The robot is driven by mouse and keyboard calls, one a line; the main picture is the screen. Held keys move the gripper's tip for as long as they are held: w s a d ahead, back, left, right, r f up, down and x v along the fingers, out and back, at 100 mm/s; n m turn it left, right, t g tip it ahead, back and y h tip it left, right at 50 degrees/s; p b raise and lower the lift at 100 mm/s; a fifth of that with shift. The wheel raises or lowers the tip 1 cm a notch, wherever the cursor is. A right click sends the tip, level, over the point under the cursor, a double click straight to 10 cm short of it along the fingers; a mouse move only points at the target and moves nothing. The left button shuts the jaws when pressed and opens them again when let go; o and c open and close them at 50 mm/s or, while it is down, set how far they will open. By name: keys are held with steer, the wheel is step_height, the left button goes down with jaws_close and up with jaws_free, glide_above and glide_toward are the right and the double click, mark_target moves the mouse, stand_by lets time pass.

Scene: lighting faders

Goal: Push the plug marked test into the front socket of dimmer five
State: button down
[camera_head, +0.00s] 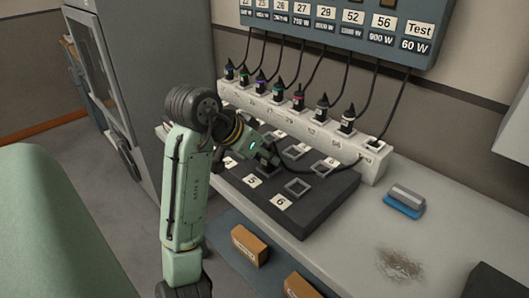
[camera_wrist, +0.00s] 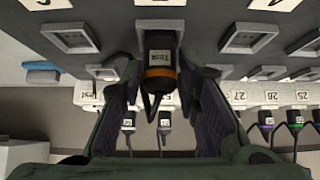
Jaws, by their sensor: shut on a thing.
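My gripper (camera_wrist: 165,95) is shut on the test plug (camera_wrist: 160,42), a black plug with an orange band and a white "Test" label. In the wrist view the plug meets the front socket of dimmer five (camera_wrist: 160,24), beside the label 5 (camera_wrist: 160,3). I cannot tell how deep it sits. In the head view my gripper (camera_head: 267,157) is over the dark dimmer box (camera_head: 328,214) by the label 5 (camera_head: 253,181), mostly hiding that socket. The plug's cable (camera_head: 322,170) runs right toward the white strip.
A white strip (camera_head: 312,128) with several plugs and upright cables stands behind the box. The empty socket of dimmer six (camera_head: 297,187) is to the right. A blue and grey brush (camera_head: 404,201) lies on the bench. Two orange boxes (camera_head: 249,245) are below the front edge.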

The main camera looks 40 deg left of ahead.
steer(key=shift+f, duration=0.15)
steer(key=c, duration=1.1)
jaws_free()
steer(key=shift+s, duration=0.1)
steer(key=v, duration=1.2)
